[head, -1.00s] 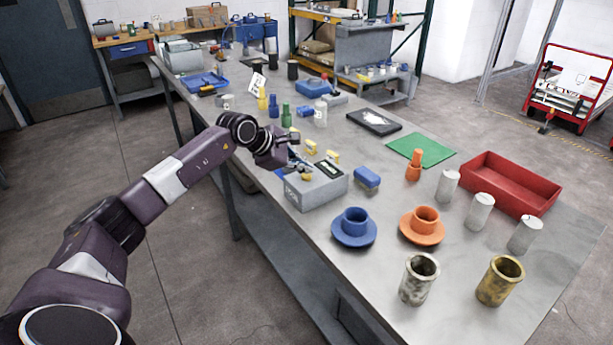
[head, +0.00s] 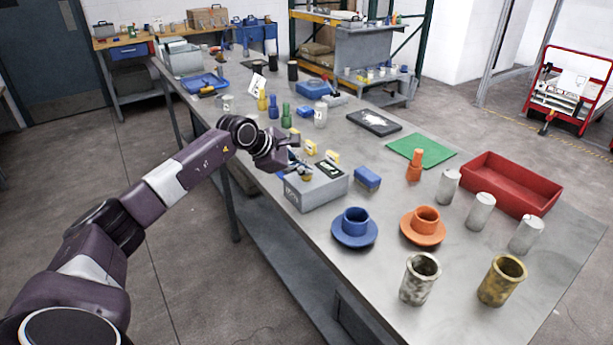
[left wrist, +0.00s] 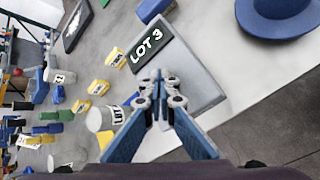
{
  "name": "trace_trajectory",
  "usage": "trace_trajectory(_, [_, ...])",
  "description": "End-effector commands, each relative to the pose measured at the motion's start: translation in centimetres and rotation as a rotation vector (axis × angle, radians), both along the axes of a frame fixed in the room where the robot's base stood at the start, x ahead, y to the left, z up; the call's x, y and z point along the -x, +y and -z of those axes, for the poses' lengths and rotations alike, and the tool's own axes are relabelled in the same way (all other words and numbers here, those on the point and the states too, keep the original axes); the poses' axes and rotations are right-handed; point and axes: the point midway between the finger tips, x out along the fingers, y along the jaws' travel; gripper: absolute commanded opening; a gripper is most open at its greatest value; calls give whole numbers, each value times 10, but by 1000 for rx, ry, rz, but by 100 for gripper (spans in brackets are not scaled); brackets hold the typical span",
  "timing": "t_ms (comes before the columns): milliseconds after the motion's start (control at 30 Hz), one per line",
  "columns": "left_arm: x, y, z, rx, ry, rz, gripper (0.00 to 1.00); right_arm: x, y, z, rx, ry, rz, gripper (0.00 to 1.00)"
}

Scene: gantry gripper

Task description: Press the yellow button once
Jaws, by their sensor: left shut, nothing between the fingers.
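A grey box (head: 316,190) with a dark label stands on the near left edge of the workbench. In the left wrist view the label (left wrist: 150,47) reads LOT 3. A small yellow patch (head: 306,178), which looks like the yellow button, shows on top of the box beside my fingertips. My left gripper (head: 301,171) is shut and empty, with its tips over the top of the box. In the left wrist view its fingers (left wrist: 160,82) cover the place of the button, so I cannot tell whether they touch it. My right gripper is not in view.
Yellow blocks (head: 332,157) stand just behind the box, and a blue block (head: 367,178) is to its right. A blue cup on a saucer (head: 354,228) is in front. Several bottles and canisters (head: 286,116) stand farther back on the bench.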

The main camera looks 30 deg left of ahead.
Motion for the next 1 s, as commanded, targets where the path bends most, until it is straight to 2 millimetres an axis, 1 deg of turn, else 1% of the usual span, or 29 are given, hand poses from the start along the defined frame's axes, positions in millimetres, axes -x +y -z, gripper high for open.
trace_trajectory(67, [0,0,3,-1,3,0,0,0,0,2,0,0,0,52])
trace_trajectory(367, [1,0,2,-1,3,0,0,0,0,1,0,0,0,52])
trace_trajectory(467, [1,0,0,-1,3,0,0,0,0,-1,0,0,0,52])
trace_trajectory(733, [0,1,-16,0,1,0,0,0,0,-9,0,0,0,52])
trace_trajectory(1000, [0,0,-17,0,1,0,0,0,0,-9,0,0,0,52])
